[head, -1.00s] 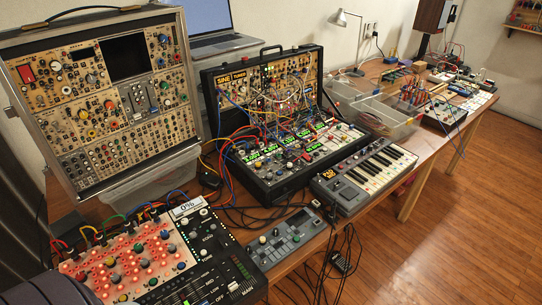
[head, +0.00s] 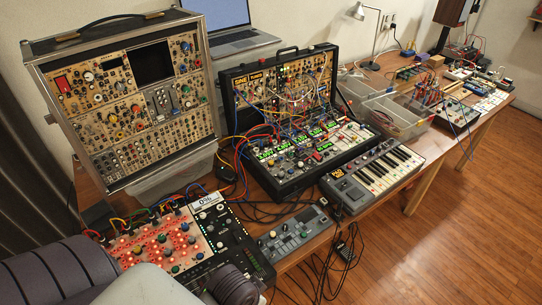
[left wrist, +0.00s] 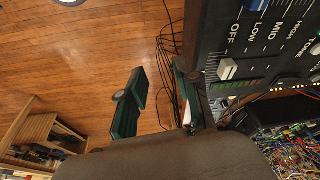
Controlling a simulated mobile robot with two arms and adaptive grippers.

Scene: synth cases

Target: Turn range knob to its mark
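The lit device with a pink knob panel (head: 165,245) and a black control strip (head: 228,238) stands at the table's near left. Its small display (head: 206,201) reads about 0%. In the left wrist view, the black panel (left wrist: 270,72) carries the labels OFF, LOW, MID and HIGH, with a white cap (left wrist: 227,68) beside OFF. I cannot tell which control is the range knob. My left gripper (left wrist: 158,67) is open and empty, off the panel's edge, with wooden floor seen between its fingers. In the head view my arm hides the device's near part. My right gripper is not in view.
A tall synth case (head: 130,100) stands behind the device, with a patched case (head: 300,120) to its right. A small grey box (head: 292,232) and a keyboard (head: 375,177) line the front edge. Loose black cables (left wrist: 168,60) hang there. Floor on the right is clear.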

